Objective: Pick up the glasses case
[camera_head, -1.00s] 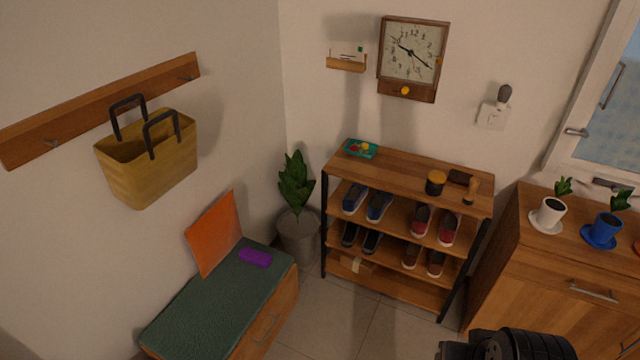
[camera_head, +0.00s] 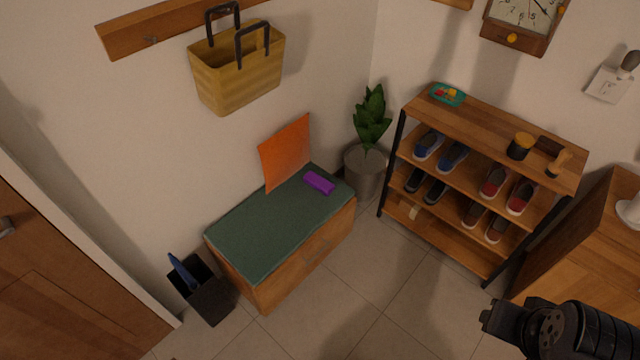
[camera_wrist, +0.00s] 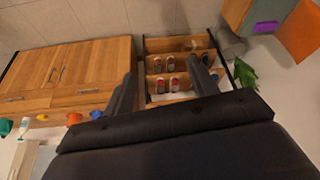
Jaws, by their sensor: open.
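A small purple case (camera_head: 319,183), which looks like the glasses case, lies on the green cushioned top of the bench (camera_head: 262,226). It is near the bench's far end, just right of a leaning orange panel (camera_head: 286,152). The purple case also shows at the upper right of the wrist view (camera_wrist: 265,27). My gripper (camera_wrist: 163,66) is open, its two dark fingers spread with nothing held between them. It is well away from the case, facing the shoe rack side of the room.
A shoe rack (camera_head: 482,126) with several shoes stands right of the bench, and a potted plant (camera_head: 364,172) stands between them. A yellow basket (camera_head: 238,72) hangs above the bench. A dark bin (camera_head: 211,300) stands left of it. The tiled floor (camera_head: 372,280) in front is clear.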

